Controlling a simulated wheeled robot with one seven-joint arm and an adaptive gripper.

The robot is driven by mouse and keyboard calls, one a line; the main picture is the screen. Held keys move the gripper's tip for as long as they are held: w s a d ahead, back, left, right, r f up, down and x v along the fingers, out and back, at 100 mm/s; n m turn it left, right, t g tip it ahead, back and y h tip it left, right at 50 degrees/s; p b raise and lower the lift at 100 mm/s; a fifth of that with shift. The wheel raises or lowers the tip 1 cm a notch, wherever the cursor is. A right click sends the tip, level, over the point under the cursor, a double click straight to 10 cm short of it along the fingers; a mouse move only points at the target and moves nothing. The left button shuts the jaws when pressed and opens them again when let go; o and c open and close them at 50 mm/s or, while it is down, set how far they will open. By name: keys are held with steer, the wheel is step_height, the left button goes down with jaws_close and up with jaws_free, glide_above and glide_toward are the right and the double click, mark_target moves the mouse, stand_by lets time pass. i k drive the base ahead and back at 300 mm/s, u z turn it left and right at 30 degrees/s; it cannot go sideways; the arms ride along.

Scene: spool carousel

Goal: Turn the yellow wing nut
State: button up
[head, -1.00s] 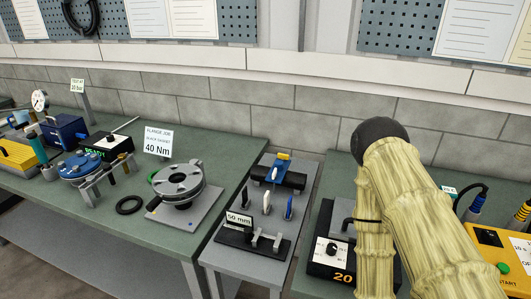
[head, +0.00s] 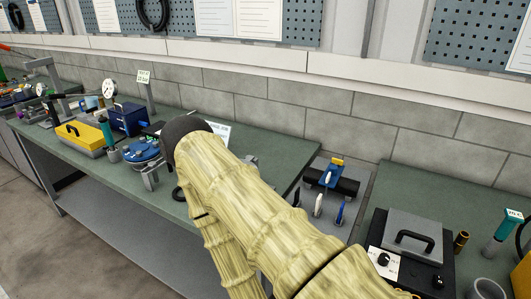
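A small yellow part (head: 337,161) sits on top of a blue block (head: 329,176) on a black bar, on the narrow grey stand between the two green benches. It may be the yellow wing nut, but it is too small to make out wings. My arm, in a pale yellow ribbed sleeve with a black rounded end, crosses the middle of the head view, left of the blue block. My gripper does not show, so its fingers and any hold are hidden.
A white and a blue upright piece stand in front of the blue block. The right bench holds a grey case with a black handle (head: 414,240). The left bench holds a yellow box (head: 80,135), a blue box (head: 128,118) and a gauge (head: 110,88). My arm hides part of that bench.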

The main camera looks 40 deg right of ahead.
mark_target(337, 162)
steer(key=u, duration=1.05)
steer(key=k, duration=0.9)
steer(key=z, duration=1.7)
